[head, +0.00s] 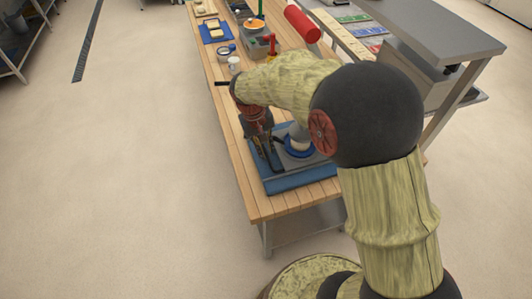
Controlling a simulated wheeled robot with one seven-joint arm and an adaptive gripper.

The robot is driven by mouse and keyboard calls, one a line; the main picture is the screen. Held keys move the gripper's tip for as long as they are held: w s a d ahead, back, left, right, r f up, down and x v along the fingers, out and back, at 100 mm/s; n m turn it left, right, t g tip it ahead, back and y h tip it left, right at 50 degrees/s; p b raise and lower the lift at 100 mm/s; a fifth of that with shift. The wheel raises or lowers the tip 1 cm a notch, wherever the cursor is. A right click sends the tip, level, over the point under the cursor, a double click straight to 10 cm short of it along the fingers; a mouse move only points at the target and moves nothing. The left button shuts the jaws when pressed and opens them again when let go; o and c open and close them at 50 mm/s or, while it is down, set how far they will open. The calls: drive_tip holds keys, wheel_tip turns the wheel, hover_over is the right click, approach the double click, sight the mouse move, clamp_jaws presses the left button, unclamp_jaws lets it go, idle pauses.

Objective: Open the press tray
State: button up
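A blue tray-like base (302,179) lies at the near end of the wooden table. A grey plate sits on it, with a round blue-rimmed piece with a white centre (299,143). I take this assembly to be the press tray, but its parts are small and partly covered by my arm. My gripper (270,161) points down over its left part, fingertips close to the grey surface. I cannot tell whether the fingers touch anything or how far apart they are.
The wooden table (233,135) runs away from me. Beyond the press stand a white cup (234,64), a grey box with a red handle (270,46), and a blue board with bread (216,31). A red cylinder (302,24) and steel counter (425,25) are at right.

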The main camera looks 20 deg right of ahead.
drive_tip(key=shift+d+f, duration=0.2)
drive_tip(key=shift+f, duration=1.05)
drive_tip(key=shift+c, duration=0.9)
clamp_jaws()
